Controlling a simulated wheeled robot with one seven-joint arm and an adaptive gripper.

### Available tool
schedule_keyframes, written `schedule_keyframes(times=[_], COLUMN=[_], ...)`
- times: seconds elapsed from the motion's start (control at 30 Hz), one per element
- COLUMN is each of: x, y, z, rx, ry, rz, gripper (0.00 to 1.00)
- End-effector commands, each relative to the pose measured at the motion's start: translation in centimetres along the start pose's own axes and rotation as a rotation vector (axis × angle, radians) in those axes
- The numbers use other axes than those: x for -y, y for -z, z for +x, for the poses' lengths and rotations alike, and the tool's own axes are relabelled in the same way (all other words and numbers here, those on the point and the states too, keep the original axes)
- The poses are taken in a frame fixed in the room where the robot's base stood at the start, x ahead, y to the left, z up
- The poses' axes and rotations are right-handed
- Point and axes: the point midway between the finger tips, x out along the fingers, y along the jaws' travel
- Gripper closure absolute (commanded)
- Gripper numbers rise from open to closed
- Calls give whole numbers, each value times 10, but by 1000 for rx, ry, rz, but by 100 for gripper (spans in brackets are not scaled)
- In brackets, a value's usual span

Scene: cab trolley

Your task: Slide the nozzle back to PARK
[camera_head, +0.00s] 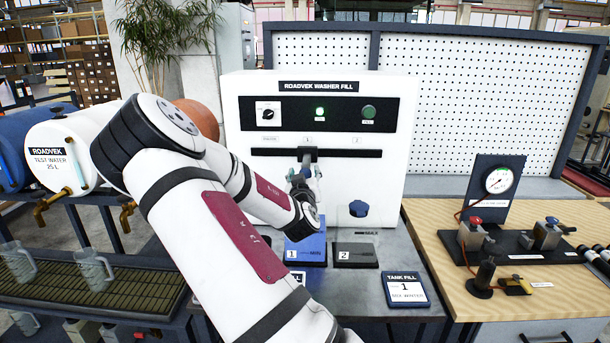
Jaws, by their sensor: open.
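The white ROADVEK WASHER FILL machine (399,110) stands on the metal bench. A dark horizontal slot (360,153) crosses its front below three small position labels. The left label is too small to read clearly; the middle and right ones look like 1 and 2. My gripper (303,178) is open just below the carriage, close to the nozzle. Its fingers and my arm hide the lower nozzle, so I cannot tell whether they touch it.
A blue pad marked 1 (314,251) and a dark pad marked 2 (357,256) lie below the machine. A TANK FILL card (406,287) lies at right. A gauge stand (498,181) stands on the wooden bench. Left are a white test-water barrel (55,150) and clear jugs (92,268).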

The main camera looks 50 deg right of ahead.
Motion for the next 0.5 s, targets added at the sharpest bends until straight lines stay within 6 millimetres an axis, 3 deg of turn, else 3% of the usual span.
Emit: schedule_keyframes(times=[0.33, 0.5], x=[0, 0], y=[0, 0], z=[4, 4], rx=[0, 0], ry=[0, 0], rz=[1, 1], gripper=[50, 88])
